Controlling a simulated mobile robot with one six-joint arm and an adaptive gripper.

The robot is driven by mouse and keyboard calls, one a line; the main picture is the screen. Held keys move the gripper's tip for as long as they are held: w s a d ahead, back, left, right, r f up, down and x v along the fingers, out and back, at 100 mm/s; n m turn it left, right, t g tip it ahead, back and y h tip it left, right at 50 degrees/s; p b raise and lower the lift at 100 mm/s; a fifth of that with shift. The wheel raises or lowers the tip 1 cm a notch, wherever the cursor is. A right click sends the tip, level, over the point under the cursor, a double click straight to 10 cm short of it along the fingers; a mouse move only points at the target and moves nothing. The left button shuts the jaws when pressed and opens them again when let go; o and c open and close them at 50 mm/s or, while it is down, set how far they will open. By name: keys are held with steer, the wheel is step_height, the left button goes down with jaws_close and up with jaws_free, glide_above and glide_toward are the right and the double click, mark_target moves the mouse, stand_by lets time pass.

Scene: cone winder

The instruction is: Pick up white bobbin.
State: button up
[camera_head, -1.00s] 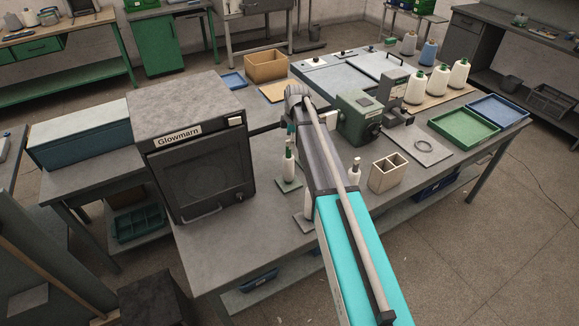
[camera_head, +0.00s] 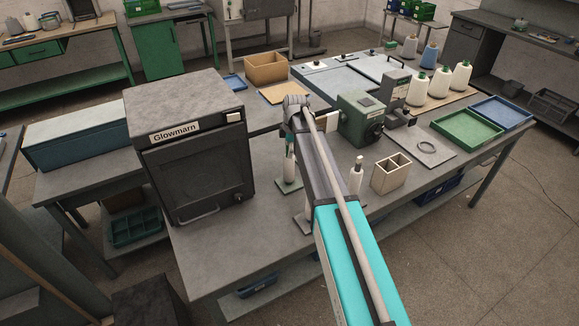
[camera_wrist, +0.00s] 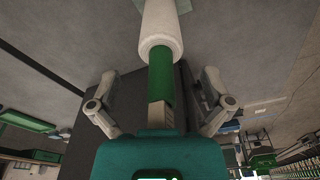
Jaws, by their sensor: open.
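A white bobbin (camera_head: 290,170) with a green top stands upright on a small green plate (camera_head: 288,187) on the grey table, between the oven and my arm. In the wrist view the white bobbin (camera_wrist: 161,30) is at the top centre, its green end (camera_wrist: 160,72) pointing toward my gripper. My gripper (camera_wrist: 160,76) is open, one finger on each side of the green end, with gaps showing on both sides. In the head view my arm's end is just above the bobbin, and the fingers are hard to make out. A second white bobbin (camera_head: 356,177) stands right of my arm.
The Glowmarn oven (camera_head: 190,150) stands close on the left. A green machine (camera_head: 361,118) and a beige divided box (camera_head: 391,174) are to the right. White cones (camera_head: 440,82) and green and blue trays (camera_head: 466,130) stand farther right.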

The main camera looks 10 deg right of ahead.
steer(key=shift+c, duration=0.3)
steer(key=c, duration=0.9)
steer(key=shift+r, duration=0.2)
steer(key=shift+r+p, duration=0.75)
steer(key=shift+p, duration=0.2)
steer(key=shift+s+r+p, duration=1.85)
steer(key=shift+s, duration=0.5)
steer(key=shift+s+r+p, duration=1.85)
steer(key=shift+s, duration=0.45)
steer(key=shift+s+r+p, duration=1.85)
steer(key=shift+s, duration=0.5)
steer(key=shift+w+d, duration=0.1)
steer(key=shift+w, duration=0.05)
